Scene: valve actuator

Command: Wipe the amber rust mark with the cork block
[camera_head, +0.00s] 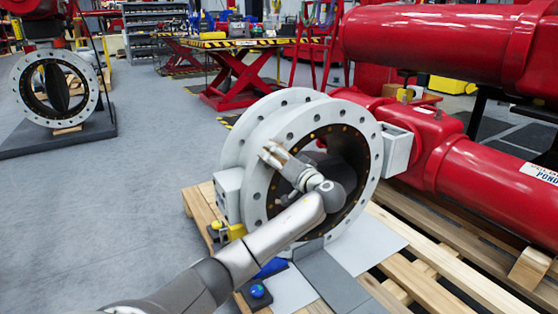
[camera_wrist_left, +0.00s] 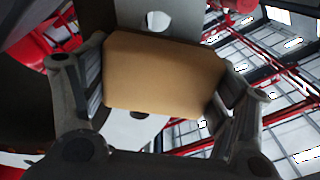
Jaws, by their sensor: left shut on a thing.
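The cork block (camera_wrist_left: 163,75) is a tan, flat-faced piece between the two fingers of my left gripper in the left wrist view. My left gripper (camera_wrist_left: 165,95) is shut on it, with one finger at each side. In the head view my left arm reaches in from the bottom left, and the left gripper (camera_head: 272,154) is at the front of the grey valve flange (camera_head: 256,188), near its upper left rim. I cannot make out the cork block in the head view. I cannot see the amber rust mark in either view. My right gripper is not in view.
The valve stands on a wooden pallet (camera_head: 428,290) beside a large red actuator cylinder (camera_head: 490,180). A blue knob (camera_head: 257,291) and a yellow part (camera_head: 236,231) are low at the valve's front. Another valve (camera_head: 22,92) stands at the far left. Open grey floor lies at left.

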